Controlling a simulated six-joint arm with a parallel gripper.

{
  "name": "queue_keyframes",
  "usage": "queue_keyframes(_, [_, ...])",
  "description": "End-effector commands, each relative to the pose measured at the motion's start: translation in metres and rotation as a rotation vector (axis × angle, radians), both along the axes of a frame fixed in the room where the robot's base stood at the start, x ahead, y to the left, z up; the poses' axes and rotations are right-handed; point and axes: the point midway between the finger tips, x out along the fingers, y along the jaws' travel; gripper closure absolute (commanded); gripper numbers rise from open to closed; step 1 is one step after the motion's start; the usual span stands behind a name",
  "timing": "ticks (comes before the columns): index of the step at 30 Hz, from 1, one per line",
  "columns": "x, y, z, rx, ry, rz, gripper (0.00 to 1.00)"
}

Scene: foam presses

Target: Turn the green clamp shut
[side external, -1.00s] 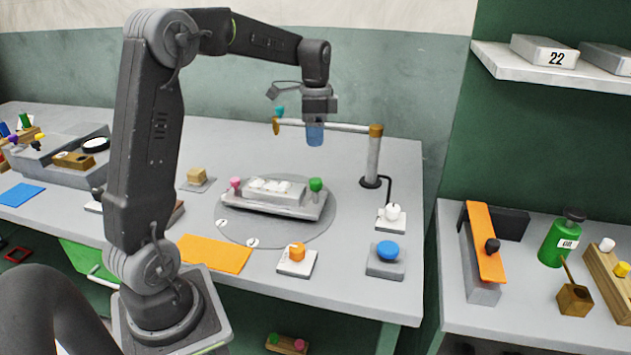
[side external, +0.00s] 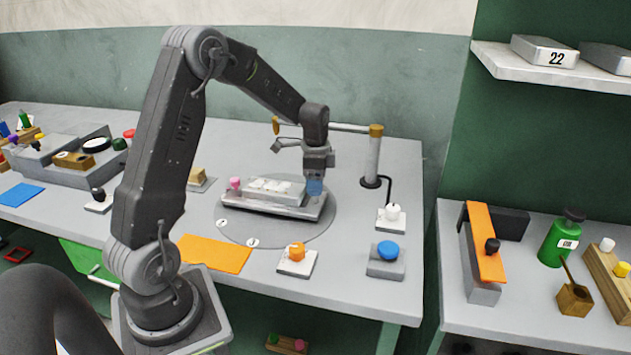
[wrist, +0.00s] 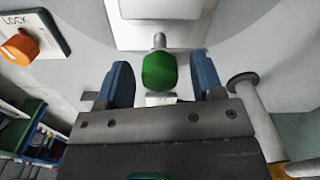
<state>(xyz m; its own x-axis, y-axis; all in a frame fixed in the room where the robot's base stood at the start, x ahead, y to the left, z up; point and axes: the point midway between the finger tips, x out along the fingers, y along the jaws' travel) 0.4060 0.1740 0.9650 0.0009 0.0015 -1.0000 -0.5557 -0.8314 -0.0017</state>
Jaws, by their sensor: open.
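The green clamp (wrist: 159,71) is a rounded green knob on a short metal stem at the end of the grey press (side external: 268,206). In the wrist view it sits between the two blue fingers of my gripper (wrist: 163,82), with a visible gap on each side. In the side view my gripper (side external: 315,187) is down at the right end of the press and hides the green clamp. My gripper is open and holds nothing. A pink knob (side external: 235,184) stands at the press's left end.
A post (side external: 373,158) with a horizontal bar stands close behind my gripper to the right. An orange knob on a plate (side external: 297,252), a blue button (side external: 388,250) and a white knob (side external: 392,212) are nearby. An orange mat (side external: 214,254) lies front left.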

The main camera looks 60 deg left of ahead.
Motion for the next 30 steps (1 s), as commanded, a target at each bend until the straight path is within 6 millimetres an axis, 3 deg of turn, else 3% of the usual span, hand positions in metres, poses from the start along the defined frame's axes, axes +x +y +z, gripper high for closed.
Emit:
queue_keyframes(8, [-0.0001,-0.0001,-0.0018,0.0,0.0,0.0,0.39])
queue_keyframes(24, [0.0001,0.0001,-0.0012,0.0,0.0,0.0,0.88])
queue_keyframes(30, [0.0001,0.0001,-0.0011,0.0,0.0,0.016,0.88])
